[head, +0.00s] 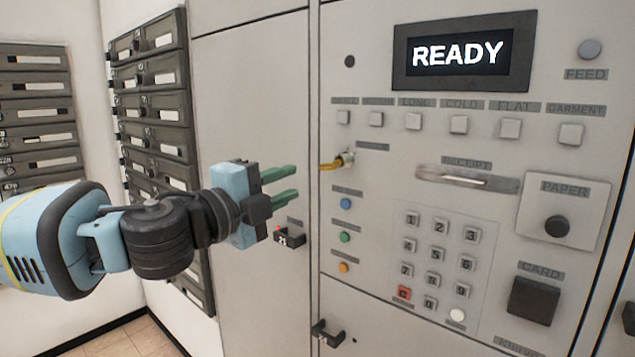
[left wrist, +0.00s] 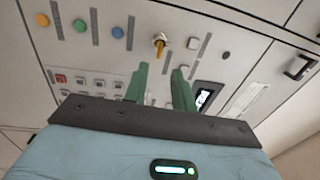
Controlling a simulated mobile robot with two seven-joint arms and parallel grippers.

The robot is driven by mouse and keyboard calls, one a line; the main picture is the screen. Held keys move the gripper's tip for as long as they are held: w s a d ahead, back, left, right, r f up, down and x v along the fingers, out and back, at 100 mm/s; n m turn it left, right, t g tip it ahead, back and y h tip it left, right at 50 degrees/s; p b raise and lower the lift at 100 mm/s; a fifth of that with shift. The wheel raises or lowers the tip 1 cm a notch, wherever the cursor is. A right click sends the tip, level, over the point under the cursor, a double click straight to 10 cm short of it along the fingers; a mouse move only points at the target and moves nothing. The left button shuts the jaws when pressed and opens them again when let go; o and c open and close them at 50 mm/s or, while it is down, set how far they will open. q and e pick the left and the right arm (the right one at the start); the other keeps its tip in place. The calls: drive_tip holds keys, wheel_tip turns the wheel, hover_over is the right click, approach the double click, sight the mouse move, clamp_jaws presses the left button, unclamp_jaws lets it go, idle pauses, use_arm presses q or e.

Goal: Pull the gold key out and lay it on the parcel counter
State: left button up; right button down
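The gold key (head: 331,165) sits in a round metal lock (head: 346,158) on the machine's grey front panel, left of the receipt slot. In the left wrist view the key (left wrist: 159,48) shows beyond the fingertips, roughly in line with the space between them. My left gripper (head: 294,182) has two green fingers, parted and empty, to the left of the key and apart from it. The fingers also show in the left wrist view (left wrist: 163,75). The parcel counter is not recognisable in either view. My right gripper is not in view.
The panel carries a READY screen (head: 459,53), a keypad (head: 437,260), coloured buttons (head: 345,203) and a paper knob plate (head: 561,212). A dark latch (head: 289,238) sticks out below my left gripper. Dark mailboxes (head: 150,100) line the wall at left.

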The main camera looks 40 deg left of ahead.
sight(321, 169)
use_arm(q)
drive_tip(key=w+b, duration=0.2)
drive_tip(key=w, duration=0.1)
drive_tip(key=w+b, duration=0.2)
drive_tip(key=w, duration=0.1)
drive_tip(key=w+d+b, duration=0.1)
drive_tip(key=w+b, duration=0.1)
drive_tip(key=w, duration=0.1)
drive_tip(key=shift+w+r, duration=0.25)
drive_tip(key=shift+r, duration=0.1)
drive_tip(key=shift+w+r, duration=0.15)
drive_tip(key=shift+w, duration=0.05)
clamp_jaws()
drive_tip(key=shift+s, duration=0.3)
